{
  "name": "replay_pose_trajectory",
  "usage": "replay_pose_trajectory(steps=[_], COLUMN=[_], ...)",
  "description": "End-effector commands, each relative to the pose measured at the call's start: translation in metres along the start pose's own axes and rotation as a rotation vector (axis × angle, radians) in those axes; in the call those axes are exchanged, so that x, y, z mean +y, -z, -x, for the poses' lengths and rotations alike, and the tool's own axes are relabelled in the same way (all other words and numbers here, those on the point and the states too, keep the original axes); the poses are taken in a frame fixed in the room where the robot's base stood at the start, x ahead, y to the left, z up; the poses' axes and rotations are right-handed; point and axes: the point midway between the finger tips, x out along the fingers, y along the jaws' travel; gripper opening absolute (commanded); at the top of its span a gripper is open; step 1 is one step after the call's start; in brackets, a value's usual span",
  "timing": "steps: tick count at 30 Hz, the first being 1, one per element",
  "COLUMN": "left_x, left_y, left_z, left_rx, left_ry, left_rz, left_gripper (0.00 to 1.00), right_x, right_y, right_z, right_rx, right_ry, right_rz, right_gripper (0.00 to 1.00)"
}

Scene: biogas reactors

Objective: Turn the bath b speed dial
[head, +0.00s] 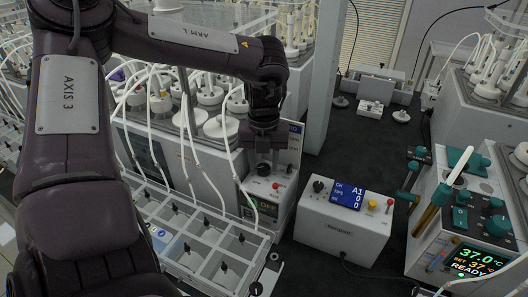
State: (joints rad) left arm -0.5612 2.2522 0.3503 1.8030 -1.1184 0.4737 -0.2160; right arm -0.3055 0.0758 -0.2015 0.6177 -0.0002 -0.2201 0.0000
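My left arm reaches in from the left, and its gripper (264,160) points down at the top of a white control box (284,192) beside the left bath. The fingertips are at or just above a small dark dial (263,169) on this box. I cannot tell whether they touch it or how far they are apart. A red button (276,185) sits just right of the dial. No label reading bath b is legible. My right gripper is not in view.
A second white box (345,230) has a black knob (319,185), a blue display (348,195) and yellow and red buttons. A heater unit (470,262) at right reads 37.0. White tubes hang beside my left gripper.

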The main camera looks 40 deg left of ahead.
Motion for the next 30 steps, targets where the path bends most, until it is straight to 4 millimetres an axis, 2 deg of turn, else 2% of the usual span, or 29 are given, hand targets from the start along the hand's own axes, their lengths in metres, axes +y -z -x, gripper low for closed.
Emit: replay_pose_trajectory(steps=[10, 18, 30], left_x=[-0.0002, -0.0002, -0.0001], left_y=[0.0002, 0.0000, -0.0005], left_z=[-0.0066, -0.0063, -0.0068], left_rx=[0.000, -0.001, -0.004], left_ry=[0.001, 0.001, -0.001], left_rz=[0.000, 0.000, -0.090], left_gripper=[0.39, 0.08, 0.08], right_x=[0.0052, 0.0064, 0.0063], right_y=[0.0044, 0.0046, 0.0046], right_z=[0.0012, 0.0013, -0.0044], right_rx=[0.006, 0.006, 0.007], right_ry=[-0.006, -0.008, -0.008], right_rz=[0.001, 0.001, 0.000], right_gripper=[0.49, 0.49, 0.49])
